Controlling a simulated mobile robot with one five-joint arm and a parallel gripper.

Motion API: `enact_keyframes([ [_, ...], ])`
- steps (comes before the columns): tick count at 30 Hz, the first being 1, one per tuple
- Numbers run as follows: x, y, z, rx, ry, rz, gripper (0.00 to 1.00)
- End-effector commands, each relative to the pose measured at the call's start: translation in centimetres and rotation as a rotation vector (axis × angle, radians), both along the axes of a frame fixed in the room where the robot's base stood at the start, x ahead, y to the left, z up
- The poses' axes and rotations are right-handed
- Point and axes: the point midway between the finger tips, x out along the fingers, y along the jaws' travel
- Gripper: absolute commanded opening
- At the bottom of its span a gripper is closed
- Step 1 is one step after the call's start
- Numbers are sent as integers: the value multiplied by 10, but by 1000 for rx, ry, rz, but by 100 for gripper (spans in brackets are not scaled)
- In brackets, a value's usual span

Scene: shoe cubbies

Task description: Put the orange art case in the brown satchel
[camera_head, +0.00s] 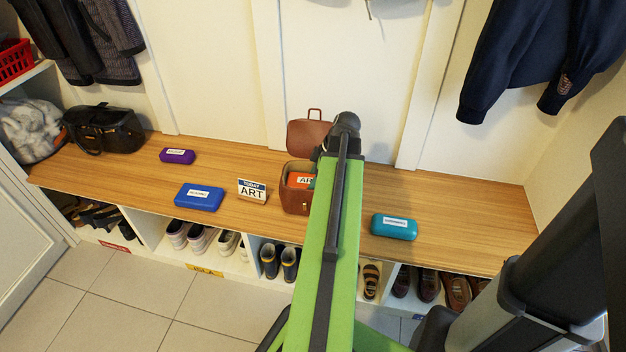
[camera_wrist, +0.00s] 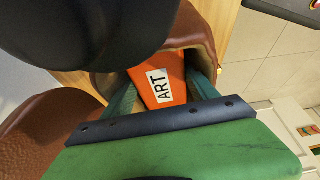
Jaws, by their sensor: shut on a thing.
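The brown satchel (camera_head: 295,201) stands on the wooden bench with its flap (camera_head: 307,133) raised at the back. It also shows in the wrist view (camera_wrist: 194,25). The orange art case (camera_head: 299,180), with a white ART label, is inside the satchel's opening. In the wrist view the orange art case (camera_wrist: 178,75) sits between my gripper's two green fingers (camera_wrist: 163,90), which are shut on it. My arm hides the right part of the satchel in the head view. I cannot tell whether the case touches the satchel's bottom.
On the bench (camera_head: 440,200) are a blue case (camera_head: 198,197), a purple case (camera_head: 177,156), a teal case (camera_head: 394,227), a TODAY ART sign (camera_head: 252,191) and a black bag (camera_head: 105,130). Shoes fill the cubbies below. A dark jacket (camera_head: 540,50) hangs at right.

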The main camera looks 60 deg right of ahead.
Motion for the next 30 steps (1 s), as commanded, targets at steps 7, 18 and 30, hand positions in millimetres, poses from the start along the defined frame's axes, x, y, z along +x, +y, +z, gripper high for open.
enact_keyframes([
  [7,0,0,-8,0,0,0,17],
  [18,0,0,-17,0,0,0,17],
  [30,0,0,-14,0,0,0,93],
])
